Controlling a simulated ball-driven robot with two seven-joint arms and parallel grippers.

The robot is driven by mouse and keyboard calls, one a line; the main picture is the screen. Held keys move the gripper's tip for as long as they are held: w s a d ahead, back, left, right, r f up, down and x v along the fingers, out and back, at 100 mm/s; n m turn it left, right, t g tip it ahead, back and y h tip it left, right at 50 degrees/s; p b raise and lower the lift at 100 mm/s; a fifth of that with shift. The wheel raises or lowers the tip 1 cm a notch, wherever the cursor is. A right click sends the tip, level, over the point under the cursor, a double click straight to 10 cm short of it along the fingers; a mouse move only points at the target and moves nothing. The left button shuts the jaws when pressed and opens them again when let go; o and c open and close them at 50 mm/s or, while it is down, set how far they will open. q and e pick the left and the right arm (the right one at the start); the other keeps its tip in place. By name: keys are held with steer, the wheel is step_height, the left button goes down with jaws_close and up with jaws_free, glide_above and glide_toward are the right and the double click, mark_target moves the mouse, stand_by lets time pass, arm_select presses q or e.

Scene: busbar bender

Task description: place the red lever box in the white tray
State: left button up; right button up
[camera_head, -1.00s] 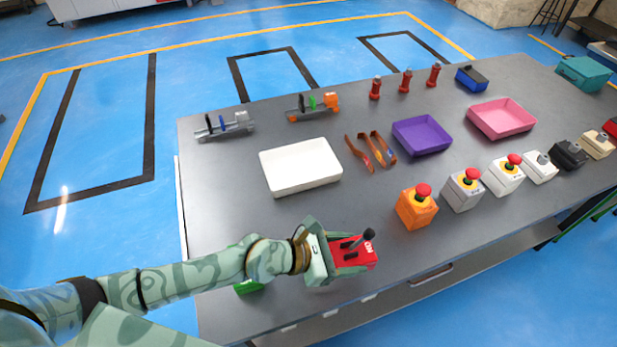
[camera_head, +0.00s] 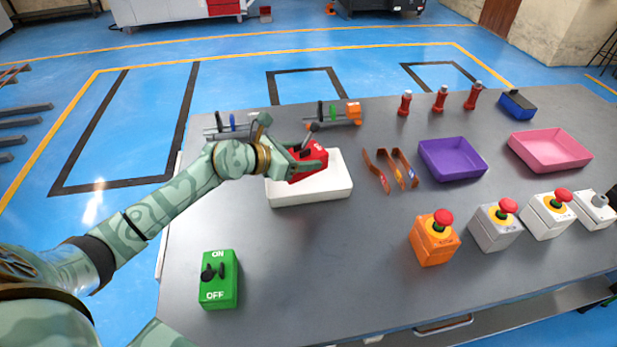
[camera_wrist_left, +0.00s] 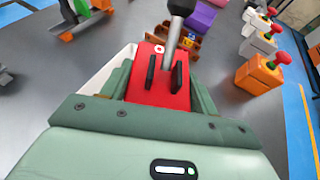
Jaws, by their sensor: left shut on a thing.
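The red lever box (camera_head: 311,163) is held in my left gripper (camera_head: 291,160), over the white tray (camera_head: 312,197). The box is tilted, and its dark lever sticks up. In the left wrist view the red box (camera_wrist_left: 150,92) sits between my green fingers, with part of the white tray (camera_wrist_left: 106,72) beside and below it. The box hides the back left part of the tray. I cannot tell whether the box touches the tray floor. My right gripper is not in view.
A green lever box (camera_head: 220,279) stands at the front left. An orange button box (camera_head: 434,238) stands front right. The table's front middle is clear.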

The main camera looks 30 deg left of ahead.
arm_select(q)
steer(key=w+f+b, duration=0.1)
steer(key=w+f, duration=0.1)
steer(key=f, duration=0.1)
steer(key=w+a+f+b, duration=0.1)
steer(key=f, duration=0.1)
steer(key=shift+w+f+b, duration=0.1)
steer(key=shift+w+b, duration=0.25)
steer(key=shift+w, duration=0.05)
steer(key=f+b, duration=0.2)
steer(key=f, duration=0.1)
steer(key=shift+w+a+f, duration=0.15)
steer(key=shift+w+f, duration=0.15)
steer(key=shift+w, duration=0.05)
steer(key=shift+f, duration=0.15)
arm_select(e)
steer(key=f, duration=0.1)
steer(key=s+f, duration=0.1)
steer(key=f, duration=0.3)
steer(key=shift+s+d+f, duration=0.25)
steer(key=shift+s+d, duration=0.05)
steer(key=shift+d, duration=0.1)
